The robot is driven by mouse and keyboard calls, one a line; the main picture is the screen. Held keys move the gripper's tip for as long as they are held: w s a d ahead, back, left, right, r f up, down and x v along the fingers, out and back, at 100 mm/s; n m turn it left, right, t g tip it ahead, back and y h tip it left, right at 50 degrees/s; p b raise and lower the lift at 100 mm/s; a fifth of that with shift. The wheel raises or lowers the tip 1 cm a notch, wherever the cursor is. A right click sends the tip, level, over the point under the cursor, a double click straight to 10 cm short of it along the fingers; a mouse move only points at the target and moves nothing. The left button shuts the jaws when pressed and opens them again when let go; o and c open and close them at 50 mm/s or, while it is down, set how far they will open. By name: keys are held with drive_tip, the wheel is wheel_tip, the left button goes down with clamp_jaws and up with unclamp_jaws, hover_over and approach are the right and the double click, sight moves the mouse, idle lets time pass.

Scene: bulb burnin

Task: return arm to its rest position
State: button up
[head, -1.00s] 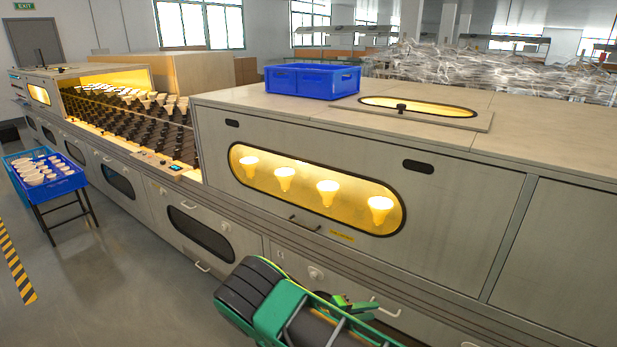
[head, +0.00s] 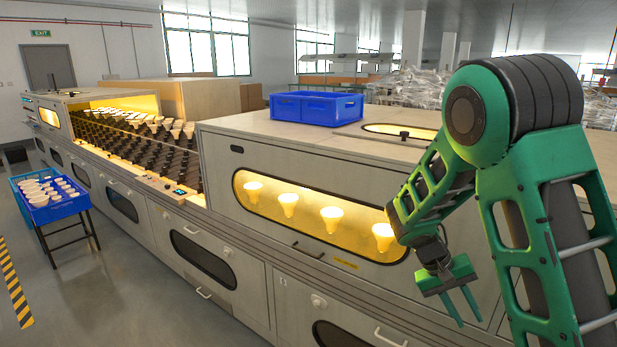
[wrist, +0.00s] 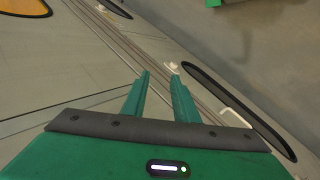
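My green arm is raised and bent at the right of the head view. My gripper (head: 466,305) hangs at its end, fingers pointing down, in front of the grey burn-in machine (head: 300,170). The two fingers are apart with nothing between them. In the wrist view my gripper (wrist: 158,82) also shows its fingers spread and empty, with the machine's panelled side beyond them. The gripper is beside the right end of the lit window (head: 310,215), where several glowing bulbs show. I cannot tell whether any part of my arm touches the machine.
A blue crate (head: 318,107) sits on the machine's top beside an oval top window (head: 400,130). An open section with rows of bulbs (head: 140,135) lies to the left. A blue tray of bulbs (head: 62,207) stands on a stand at far left. The floor (head: 110,290) there is clear.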

drive_tip(key=s+d+r+m+y, duration=0.2)
drive_tip(key=s+d+r+y, duration=0.25)
drive_tip(key=s+r, duration=0.65)
drive_tip(key=s+a+r+m+t+y, duration=0.1)
drive_tip(key=s+a+r+t+y, duration=0.1)
drive_tip(key=s, duration=1.3)
drive_tip(key=shift+s+m+t, duration=0.3)
drive_tip(key=shift+s, duration=0.1)
drive_tip(key=shift+r, duration=0.1)
drive_tip(key=shift+w+f, duration=0.25)
drive_tip(key=shift+w, duration=0.35)
